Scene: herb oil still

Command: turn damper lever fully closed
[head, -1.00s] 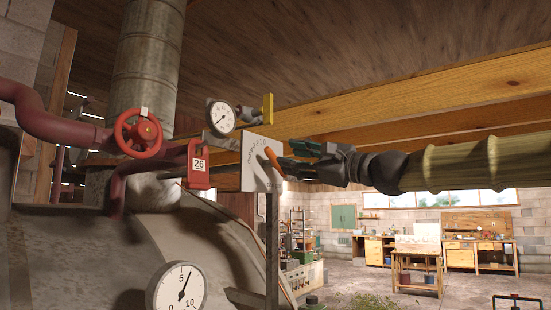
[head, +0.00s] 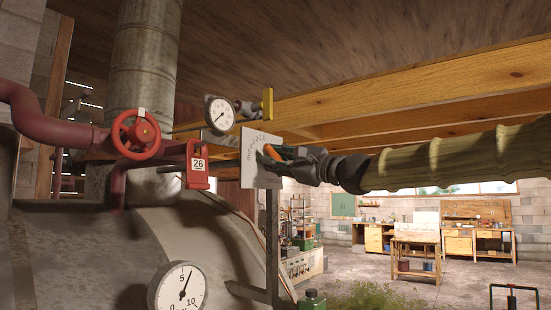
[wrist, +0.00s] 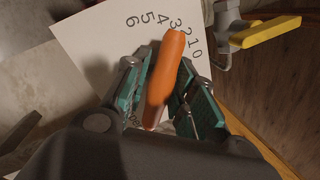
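The damper lever is an orange handle (wrist: 165,75) in front of a white plate (wrist: 90,50) numbered 0 to 6. In the wrist view its far end lies over the plate near the 2 and 3. In the head view the lever (head: 269,152) shows in front of the plate (head: 250,172), partly hidden by my gripper. My gripper (head: 285,155) reaches in from the right. In the wrist view my gripper (wrist: 165,95) has its green-padded fingers apart, one on each side of the lever, with a gap visible; firm contact does not show.
A yellow-handled valve (wrist: 265,32) sits close beside the plate in the wrist view. In the head view, a red handwheel (head: 136,133), a red bracket marked 26 (head: 197,170) and a dial gauge (head: 220,113) stand left of the plate.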

